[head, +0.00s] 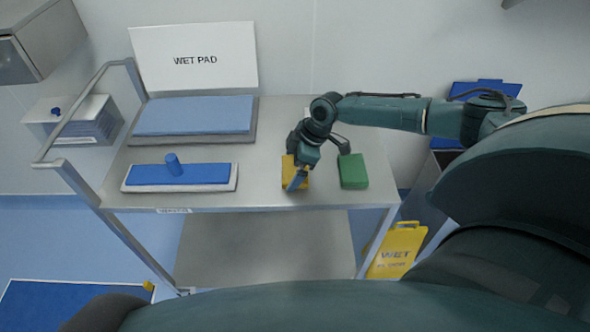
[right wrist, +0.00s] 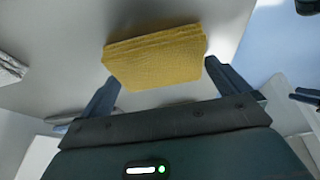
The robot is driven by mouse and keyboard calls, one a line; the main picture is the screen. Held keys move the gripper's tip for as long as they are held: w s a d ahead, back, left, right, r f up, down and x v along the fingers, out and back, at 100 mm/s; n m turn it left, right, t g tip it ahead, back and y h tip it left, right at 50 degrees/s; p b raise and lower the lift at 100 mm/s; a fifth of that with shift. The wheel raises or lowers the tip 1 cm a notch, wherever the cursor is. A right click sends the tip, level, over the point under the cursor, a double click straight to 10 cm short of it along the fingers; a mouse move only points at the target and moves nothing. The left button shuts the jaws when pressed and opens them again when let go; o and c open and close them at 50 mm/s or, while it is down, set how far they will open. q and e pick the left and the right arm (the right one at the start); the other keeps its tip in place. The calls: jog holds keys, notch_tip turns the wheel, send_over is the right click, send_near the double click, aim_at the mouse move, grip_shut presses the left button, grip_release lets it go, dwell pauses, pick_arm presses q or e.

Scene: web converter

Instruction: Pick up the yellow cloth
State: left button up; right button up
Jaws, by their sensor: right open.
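The yellow cloth (head: 288,170) is a folded stack lying on the steel cart top, in the head view partly hidden by my right gripper (head: 297,181). In the right wrist view the yellow cloth (right wrist: 158,60) lies ahead of and between the two fingers of my right gripper (right wrist: 163,85). The gripper is open, with one finger on each side of the cloth's near edge. I cannot tell whether a finger touches it. My left gripper is not clearly in view.
A green block (head: 353,171) lies just right of the cloth. A blue mop pad with a handle stub (head: 180,174) and a light blue pad stack (head: 193,115) lie left on the cart (head: 258,190). A "WET PAD" sign (head: 194,57) stands behind. A yellow floor sign (head: 397,250) stands below right.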

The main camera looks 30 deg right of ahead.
aim_at(293, 168)
jog(key=shift+f, duration=0.2)
jog(key=c, duration=0.7)
notch_tip(293, 168, up, 10)
jog(key=shift+r, duration=0.25)
dwell(0.3)
